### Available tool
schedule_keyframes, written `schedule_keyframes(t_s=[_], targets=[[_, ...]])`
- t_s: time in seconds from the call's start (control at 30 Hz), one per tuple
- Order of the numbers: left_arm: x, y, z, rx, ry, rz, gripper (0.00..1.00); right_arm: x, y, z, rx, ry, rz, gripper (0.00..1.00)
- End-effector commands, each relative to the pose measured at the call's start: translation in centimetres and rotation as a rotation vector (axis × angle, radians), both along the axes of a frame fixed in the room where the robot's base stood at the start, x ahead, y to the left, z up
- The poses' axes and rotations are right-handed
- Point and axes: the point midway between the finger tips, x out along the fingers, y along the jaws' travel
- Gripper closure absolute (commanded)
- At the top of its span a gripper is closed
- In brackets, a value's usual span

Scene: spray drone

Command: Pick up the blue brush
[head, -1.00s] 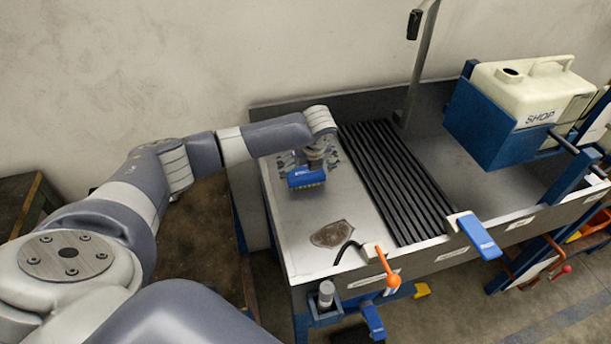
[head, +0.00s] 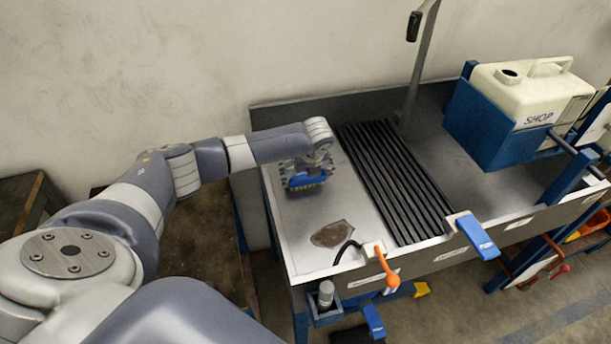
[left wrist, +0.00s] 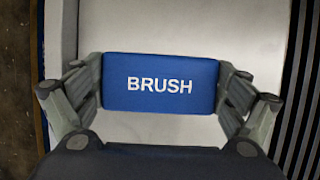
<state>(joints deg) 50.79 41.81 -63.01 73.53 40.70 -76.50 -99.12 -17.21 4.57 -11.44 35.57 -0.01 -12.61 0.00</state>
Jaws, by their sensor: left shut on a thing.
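The blue brush (head: 308,181) is at the far left part of the metal work surface. In the left wrist view, its blue back (left wrist: 158,86) faces the camera and carries the white word BRUSH. My left gripper (head: 303,174) is over it, with a finger pressed against each short end in the left wrist view. It is shut on the brush. The brush's underside is hidden, and I cannot tell whether it is clear of the surface. My right gripper is not in view.
Black slats (head: 397,185) lie right of the brush. A brown stain (head: 331,234) marks the surface in front. An orange-handled tool (head: 388,268) and a blue-handled item (head: 478,238) sit on the front edge. A white SHOP jug (head: 530,88) stands in a blue holder at right.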

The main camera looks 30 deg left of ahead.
Motion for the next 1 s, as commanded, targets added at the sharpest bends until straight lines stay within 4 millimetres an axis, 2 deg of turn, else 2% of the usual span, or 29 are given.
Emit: schedule_keyframes(t_s=[0.23, 0.4, 0.8, 1.0], targets=[[0.1, 0.0, 1.2, 0.0, -0.003, -0.001, 0.36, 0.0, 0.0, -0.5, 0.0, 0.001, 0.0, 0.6], [0.2, 0.0, 3.6, -0.001, -0.005, 0.0, 0.36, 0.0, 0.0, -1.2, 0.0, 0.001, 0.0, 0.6], [4.3, -9.4, 4.2, -0.003, -0.003, -0.003, 0.36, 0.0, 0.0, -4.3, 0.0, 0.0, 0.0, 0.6], [5.9, -12.9, 4.6, -0.001, -0.001, 0.001, 0.36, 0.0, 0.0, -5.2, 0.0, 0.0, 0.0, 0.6]])
